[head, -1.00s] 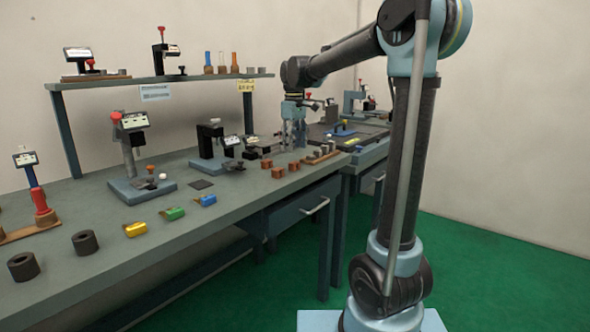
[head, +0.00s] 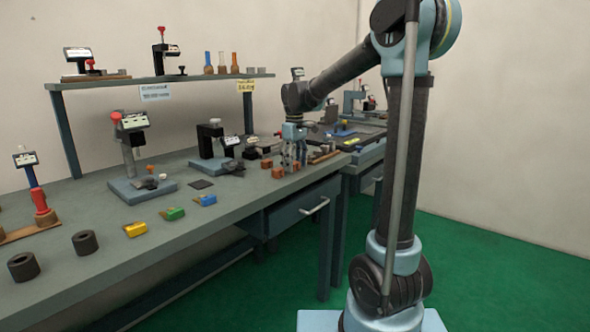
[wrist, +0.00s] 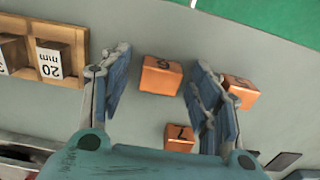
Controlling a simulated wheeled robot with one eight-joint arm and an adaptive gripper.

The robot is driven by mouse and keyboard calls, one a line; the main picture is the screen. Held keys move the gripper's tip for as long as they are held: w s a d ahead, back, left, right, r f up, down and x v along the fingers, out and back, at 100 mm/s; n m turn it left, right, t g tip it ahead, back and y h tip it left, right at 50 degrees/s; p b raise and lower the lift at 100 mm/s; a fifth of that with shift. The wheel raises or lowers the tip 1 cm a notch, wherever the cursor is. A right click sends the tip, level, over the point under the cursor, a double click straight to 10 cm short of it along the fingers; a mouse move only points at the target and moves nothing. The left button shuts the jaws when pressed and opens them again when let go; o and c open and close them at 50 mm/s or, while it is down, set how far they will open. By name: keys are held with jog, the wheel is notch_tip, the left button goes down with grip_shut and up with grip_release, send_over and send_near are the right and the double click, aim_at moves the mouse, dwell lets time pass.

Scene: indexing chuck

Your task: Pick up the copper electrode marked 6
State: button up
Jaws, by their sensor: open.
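In the wrist view three copper electrodes lie on the bench. One copper block (wrist: 160,78) with a blurred mark that looks like a 6 sits between the spread fingers, apart from both. A second block (wrist: 180,139) has a mark like a 1 or 7, and a third block (wrist: 243,95), its mark hard to read, is partly behind the right finger. My gripper (wrist: 160,62) is open and empty above the first block. In the head view my gripper (head: 295,160) points down over the copper blocks (head: 278,171) near the bench's front edge; their marks are unreadable there.
A wooden holder (wrist: 82,50) with a grey block marked 20 mm (wrist: 51,60) lies left of the fingers in the wrist view. The bench (head: 240,196) has coloured blocks (head: 173,214) and fixtures further left. Green floor lies past its edge.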

grip_shut()
jog(key=shift+r, duration=0.1)
